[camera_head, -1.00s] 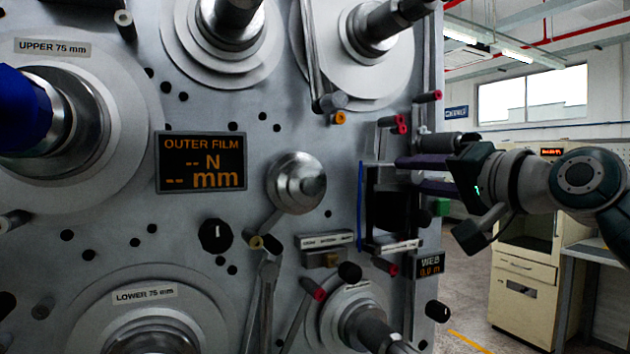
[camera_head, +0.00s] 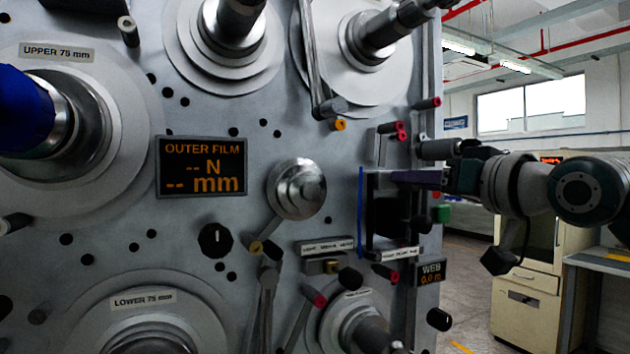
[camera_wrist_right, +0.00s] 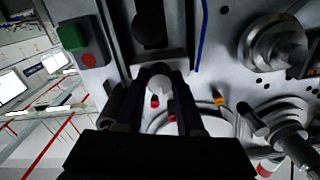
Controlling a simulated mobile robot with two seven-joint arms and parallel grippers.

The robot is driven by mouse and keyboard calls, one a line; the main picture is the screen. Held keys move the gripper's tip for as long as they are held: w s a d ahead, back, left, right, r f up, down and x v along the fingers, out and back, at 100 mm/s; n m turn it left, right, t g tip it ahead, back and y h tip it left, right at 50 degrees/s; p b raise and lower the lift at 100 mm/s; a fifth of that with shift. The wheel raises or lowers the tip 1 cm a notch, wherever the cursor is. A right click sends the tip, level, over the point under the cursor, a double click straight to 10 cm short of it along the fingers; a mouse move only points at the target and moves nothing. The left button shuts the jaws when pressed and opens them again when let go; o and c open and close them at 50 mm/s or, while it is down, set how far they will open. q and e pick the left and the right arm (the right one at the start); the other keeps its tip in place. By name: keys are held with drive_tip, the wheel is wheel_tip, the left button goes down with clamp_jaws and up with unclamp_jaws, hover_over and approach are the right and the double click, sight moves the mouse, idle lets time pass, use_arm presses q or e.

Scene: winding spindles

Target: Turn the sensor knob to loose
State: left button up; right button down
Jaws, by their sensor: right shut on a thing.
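My right gripper (camera_head: 400,178) reaches in from the right, level with the upper part of the black sensor unit (camera_head: 386,215) on the machine's front. In the right wrist view its two dark fingers (camera_wrist_right: 162,90) are closed around a pale rounded knob (camera_wrist_right: 160,80). The fingers hide most of the knob, and I cannot read its setting. In the head view the knob is hidden behind the fingers. A small label strip (camera_head: 395,254) sits below the sensor unit, too small to read. My left gripper is not in view.
A blue strip (camera_head: 361,212) edges the sensor unit on its left. Red-tipped pegs (camera_head: 390,128) stand just above, and a green button (camera_head: 441,213) is close on the right. An OUTER FILM display (camera_head: 201,166) and several large spindles fill the panel.

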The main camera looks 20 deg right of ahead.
idle(0.3)
drive_tip(key=c, duration=0.5)
unclamp_jaws()
drive_tip(key=shift+c, duration=0.2)
drive_tip(key=s+b, duration=0.3)
drive_tip(key=s, duration=0.7)
drive_tip(key=shift+d, duration=0.4)
